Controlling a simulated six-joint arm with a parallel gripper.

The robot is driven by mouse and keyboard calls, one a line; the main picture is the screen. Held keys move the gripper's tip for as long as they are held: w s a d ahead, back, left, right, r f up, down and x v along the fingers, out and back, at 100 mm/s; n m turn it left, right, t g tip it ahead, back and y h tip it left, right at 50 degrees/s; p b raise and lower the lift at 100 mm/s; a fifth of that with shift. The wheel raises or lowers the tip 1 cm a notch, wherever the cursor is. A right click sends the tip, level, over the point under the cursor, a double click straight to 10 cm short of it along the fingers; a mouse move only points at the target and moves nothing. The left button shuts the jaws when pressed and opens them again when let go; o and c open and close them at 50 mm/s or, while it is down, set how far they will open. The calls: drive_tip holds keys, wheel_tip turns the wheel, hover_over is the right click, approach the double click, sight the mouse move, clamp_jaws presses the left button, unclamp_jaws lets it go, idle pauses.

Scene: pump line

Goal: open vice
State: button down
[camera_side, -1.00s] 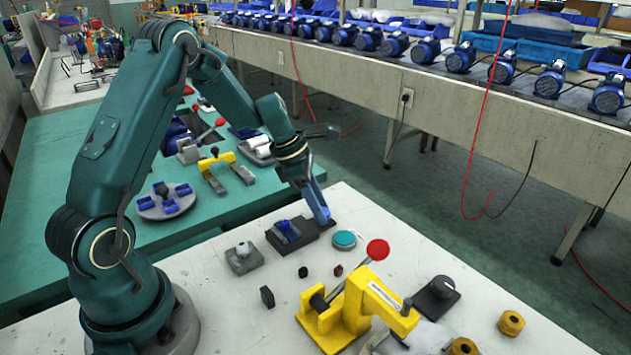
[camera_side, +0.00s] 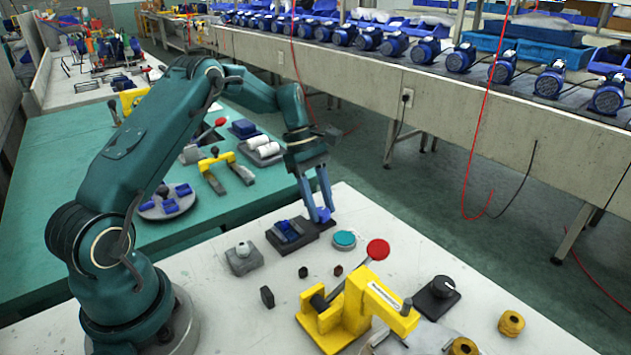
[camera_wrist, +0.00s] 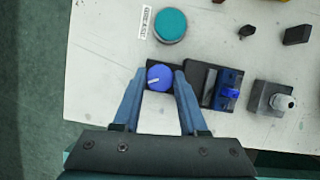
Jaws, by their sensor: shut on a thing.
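The vice is a small dark block with blue jaws (camera_side: 289,230) near the far edge of the white table. In the wrist view its blue part (camera_wrist: 229,88) lies right of my fingers. A round blue knob (camera_wrist: 159,77) with a white mark sits at its left end. My gripper (camera_side: 320,213) points down over that end. In the wrist view my gripper (camera_wrist: 159,80) has one finger on each side of the knob, shut on it. The knob is partly hidden by the fingers in the side view.
A teal button (camera_side: 344,240) is close beside the vice. A grey block with a pale knob (camera_side: 243,258) stands on its other side. A yellow press (camera_side: 350,310) with a red-balled lever (camera_side: 377,250) stands nearer the camera. Small dark blocks (camera_side: 267,297) lie between.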

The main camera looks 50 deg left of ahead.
drive_tip(key=shift+w+m+g, duration=0.1)
drive_tip(key=shift+m+g, duration=0.2)
drive_tip(key=shift+m, duration=0.5)
drive_tip(key=shift+r, duration=0.1)
drive_tip(key=shift+c, duration=2.3)
unclamp_jaws()
drive_tip(key=shift+s, duration=0.2)
